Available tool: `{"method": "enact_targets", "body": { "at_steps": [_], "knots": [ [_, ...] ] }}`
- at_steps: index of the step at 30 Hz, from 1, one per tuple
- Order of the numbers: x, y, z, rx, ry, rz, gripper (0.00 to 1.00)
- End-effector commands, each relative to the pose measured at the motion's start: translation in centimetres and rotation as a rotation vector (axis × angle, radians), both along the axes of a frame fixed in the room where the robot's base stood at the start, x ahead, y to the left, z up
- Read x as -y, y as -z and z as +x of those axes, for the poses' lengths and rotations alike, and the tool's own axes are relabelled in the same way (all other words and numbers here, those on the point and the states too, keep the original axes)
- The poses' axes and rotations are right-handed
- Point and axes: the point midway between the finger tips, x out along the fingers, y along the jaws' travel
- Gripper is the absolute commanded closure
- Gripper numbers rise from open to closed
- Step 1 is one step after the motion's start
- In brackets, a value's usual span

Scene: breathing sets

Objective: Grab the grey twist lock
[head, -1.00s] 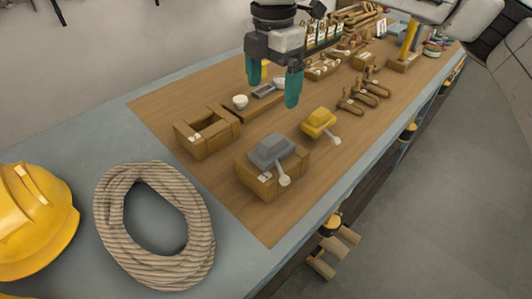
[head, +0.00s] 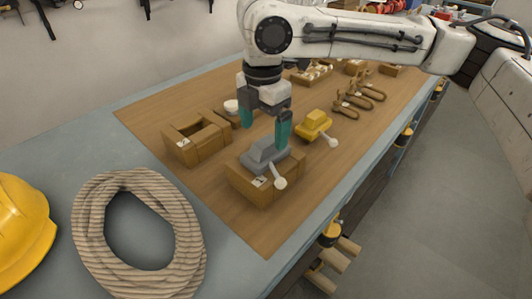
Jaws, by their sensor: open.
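The grey twist lock (head: 262,155) sits on a brown wooden block (head: 252,185) near the front of the work mat. Its lever with a pale round knob points toward the front right. My gripper (head: 264,122) is open, with its two teal fingers apart and pointing down. It is just above and behind the grey twist lock, and the right fingertip overlaps the lock's upper edge in the picture. I cannot tell whether they touch. Nothing shows between the fingers.
A yellow twist lock (head: 313,124) stands close to the right of my gripper. An open wooden box (head: 197,140) is to the left. A coiled rope (head: 135,235) and a yellow helmet (head: 20,228) lie at the front left. Several wooden-handled clamps (head: 358,97) lie farther back.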

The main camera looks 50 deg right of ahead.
Motion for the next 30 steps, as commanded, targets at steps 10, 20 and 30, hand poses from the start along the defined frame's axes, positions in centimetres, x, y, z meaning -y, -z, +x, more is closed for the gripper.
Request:
{"method": "enact_targets", "body": {
  "at_steps": [10,20,30],
  "knots": [
    [0.4,4.4,-0.4,-0.003,-0.001,0.001,0.06],
    [0.4,5.1,-0.4,-0.001,-0.002,0.001,0.06],
    [0.4,5.0,-0.4,-0.001,-0.002,0.001,0.38]
  ]
}}
